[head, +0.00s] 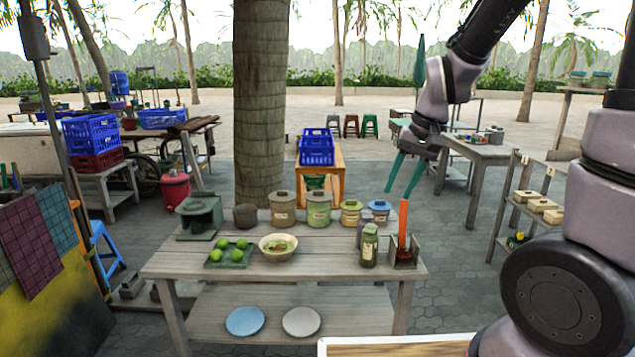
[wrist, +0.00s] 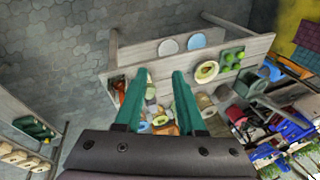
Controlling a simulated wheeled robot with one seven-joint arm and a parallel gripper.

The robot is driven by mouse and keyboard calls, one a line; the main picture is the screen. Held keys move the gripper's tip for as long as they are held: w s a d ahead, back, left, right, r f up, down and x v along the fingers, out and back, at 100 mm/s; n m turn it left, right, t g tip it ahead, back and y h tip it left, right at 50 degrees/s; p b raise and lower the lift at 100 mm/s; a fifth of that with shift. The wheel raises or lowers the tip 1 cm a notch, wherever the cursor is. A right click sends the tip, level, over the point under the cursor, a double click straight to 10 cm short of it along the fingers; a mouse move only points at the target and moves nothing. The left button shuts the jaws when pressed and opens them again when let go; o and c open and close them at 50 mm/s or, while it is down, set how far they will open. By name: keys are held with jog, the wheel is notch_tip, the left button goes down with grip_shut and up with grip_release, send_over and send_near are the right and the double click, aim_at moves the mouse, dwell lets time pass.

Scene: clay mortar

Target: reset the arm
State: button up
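My gripper (head: 399,192) has green fingers and hangs from my arm over the right part of the wooden table (head: 210,262) in the head view. The fingers are spread apart with nothing visible between them. In the wrist view, my gripper (wrist: 159,74) also shows two separated fingers, with the table (wrist: 135,54) beyond them. An orange upright object (head: 403,217) stands in a small holder (head: 404,256) at the table's right end, close to the fingertips in the picture. I cannot tell the exact gap between them.
The table holds a green jar (head: 369,247), several lidded canisters (head: 319,211), a bowl (head: 278,249) and a tray of limes (head: 230,258). Two plates (head: 245,321) lie on its lower shelf. A shelf rack (head: 522,205) stands at right. A tree trunk (head: 262,100) rises behind.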

jog(key=s+d+r+t, duration=0.2)
jog(key=s+r, duration=0.3)
jog(key=r, duration=0.3)
jog(key=s+d+r+m+t, duration=0.1)
jog(key=s+d+r+t, duration=0.2)
jog(key=s+d+r, duration=0.2)
notch_tip(320, 180, up, 3)
jog(key=shift+f+m+h, duration=0.15)
jog(key=shift+m+h, duration=0.15)
jog(key=shift+h, duration=0.1)
